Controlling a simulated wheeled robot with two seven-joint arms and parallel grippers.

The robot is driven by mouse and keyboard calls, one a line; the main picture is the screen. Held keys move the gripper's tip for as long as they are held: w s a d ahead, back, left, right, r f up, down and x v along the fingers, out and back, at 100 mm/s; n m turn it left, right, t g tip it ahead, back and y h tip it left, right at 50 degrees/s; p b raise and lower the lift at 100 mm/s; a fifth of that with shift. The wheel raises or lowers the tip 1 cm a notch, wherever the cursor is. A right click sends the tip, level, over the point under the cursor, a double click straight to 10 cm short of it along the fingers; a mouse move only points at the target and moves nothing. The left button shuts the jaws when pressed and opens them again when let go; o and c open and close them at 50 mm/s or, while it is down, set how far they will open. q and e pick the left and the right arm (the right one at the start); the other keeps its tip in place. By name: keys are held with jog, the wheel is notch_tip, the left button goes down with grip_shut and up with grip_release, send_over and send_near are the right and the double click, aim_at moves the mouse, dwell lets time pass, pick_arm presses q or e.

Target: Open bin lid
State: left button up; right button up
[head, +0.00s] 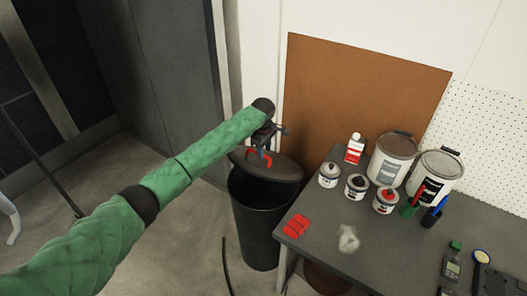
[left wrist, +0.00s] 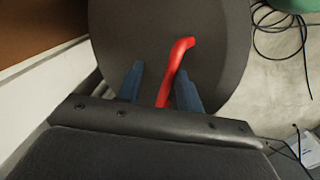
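The dark round bin (head: 258,225) stands on the floor left of the workbench. Its grey lid (head: 280,170) is raised and tilted, and the dark opening shows below its front edge. The lid's red handle (head: 259,158) is on its upper face. My left gripper (head: 264,143) is at the handle. In the left wrist view the lid (left wrist: 215,40) fills the upper middle, and the red handle (left wrist: 172,75) runs between the two blue fingers of the left gripper (left wrist: 160,85). The fingers are apart, with a gap on the handle's left side. My right gripper is not in view.
The grey workbench (head: 330,220) is close to the bin's right, with paint cans (head: 394,160), small tins (head: 329,175) and red pieces (head: 297,226) on it. A brown board (head: 350,100) and wall are behind the bin.

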pick_arm(q)
jog(key=shift+s+f, duration=0.2)
jog(key=shift+f, duration=0.05)
jog(key=shift+r, duration=0.1)
notch_tip(320, 180, up, 8)
jog(key=w+d+p, duration=0.1)
jog(key=w+p, duration=0.1)
jog(key=p, duration=0.4)
jog(key=shift+d+r, duration=0.2)
jog(key=shift+d, duration=0.05)
dwell(0.7)
jog(key=shift+w, duration=0.1)
jog(key=shift+p, duration=0.5)
